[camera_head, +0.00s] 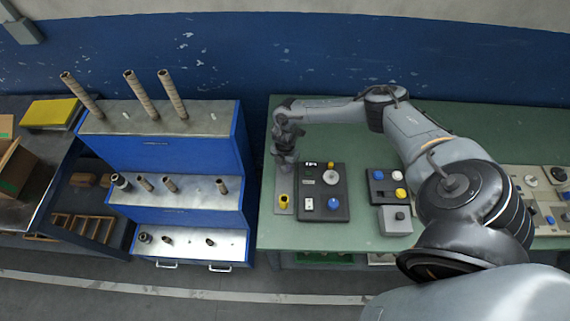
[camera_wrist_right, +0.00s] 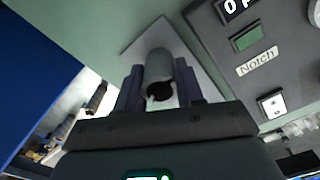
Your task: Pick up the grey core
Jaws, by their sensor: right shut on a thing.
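The grey core (camera_wrist_right: 158,65) is a short hollow cylinder in the right wrist view, between the two fingers of my right gripper (camera_wrist_right: 160,90). Its open, dark end faces the camera. My right gripper is shut on it. In the head view my right gripper (camera_head: 285,163) points down at the left end of the green table (camera_head: 350,115), over a small light plate (camera_head: 283,182). The core cannot be made out there. Whether it touches the plate, I cannot tell. My left gripper is not in view.
A blue stepped rack (camera_head: 155,160) with several brown tubes and short cores stands left, across a gap. More button boxes (camera_head: 395,219) lie right.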

